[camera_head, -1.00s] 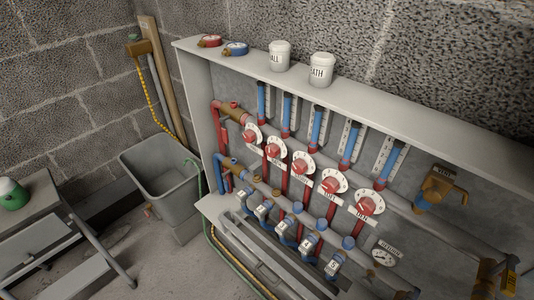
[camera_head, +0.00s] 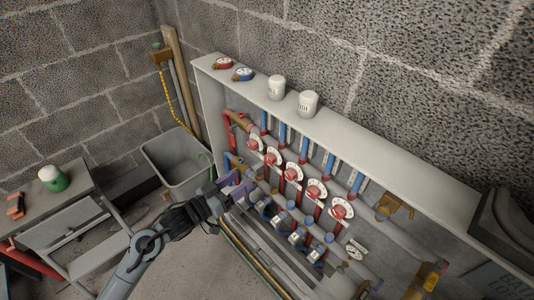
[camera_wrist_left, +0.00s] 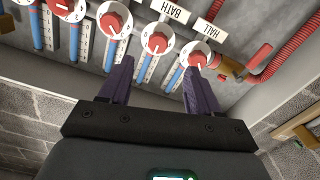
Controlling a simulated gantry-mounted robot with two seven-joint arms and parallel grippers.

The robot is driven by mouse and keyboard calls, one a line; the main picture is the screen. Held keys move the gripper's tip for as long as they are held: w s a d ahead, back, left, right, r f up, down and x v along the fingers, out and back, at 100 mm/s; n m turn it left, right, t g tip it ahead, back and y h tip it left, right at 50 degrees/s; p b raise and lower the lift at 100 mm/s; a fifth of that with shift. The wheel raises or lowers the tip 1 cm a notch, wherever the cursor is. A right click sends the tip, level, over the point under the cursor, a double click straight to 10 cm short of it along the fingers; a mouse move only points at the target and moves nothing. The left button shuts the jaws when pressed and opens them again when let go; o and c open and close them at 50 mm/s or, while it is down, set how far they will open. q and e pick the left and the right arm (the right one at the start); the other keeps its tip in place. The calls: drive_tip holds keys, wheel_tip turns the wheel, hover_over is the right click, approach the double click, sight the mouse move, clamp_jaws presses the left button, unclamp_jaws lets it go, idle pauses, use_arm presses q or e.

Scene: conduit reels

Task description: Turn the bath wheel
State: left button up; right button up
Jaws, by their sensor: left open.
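The bath wheel (camera_wrist_left: 157,42) is a red knob on a white dial, beside a label reading BATH (camera_wrist_left: 168,10) in the left wrist view. In the head view it appears to be the second wheel from the left (camera_head: 273,158). My left gripper (camera_wrist_left: 158,66), with purple fingers, is open and empty. In the wrist view its fingertips lie either side of the line to the bath wheel, with the wheel beyond them. In the head view the gripper (camera_head: 238,188) is at the lower left of the wheel row, apart from the wheels. My right gripper is not in view.
The hall wheel (camera_wrist_left: 199,55) is close beside the right fingertip in the wrist view. Several similar wheels, pipes and blue-capped valves fill the cabinet (camera_head: 370,150). Two white jars (camera_head: 308,104) stand on its top. A grey tub (camera_head: 178,160) and a side table (camera_head: 52,205) stand left.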

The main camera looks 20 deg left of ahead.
sight(268, 160)
use_arm(q)
drive_tip(key=b+x, duration=0.1)
drive_tip(key=x, duration=0.2)
drive_tip(key=b+x, duration=0.1)
drive_tip(key=x, duration=0.3)
drive_tip(key=r+b+x, duration=0.1)
drive_tip(key=x, duration=0.3)
drive_tip(key=shift+b, duration=0.35)
drive_tip(key=c, duration=1)
drive_tip(key=shift+r+m+p, duration=0.15)
drive_tip(key=shift+m+p, duration=0.55)
drive_tip(key=shift+p, duration=0.05)
drive_tip(key=shift+c, duration=0.2)
drive_tip(key=shift+m+p, duration=0.95)
drive_tip(key=shift+m, duration=0.15)
drive_tip(key=m+p, duration=0.1)
drive_tip(key=m, duration=0.2)
drive_tip(key=shift+p, duration=0.3)
drive_tip(key=shift+m+p, duration=0.4)
drive_tip(key=shift+m, duration=0.7)
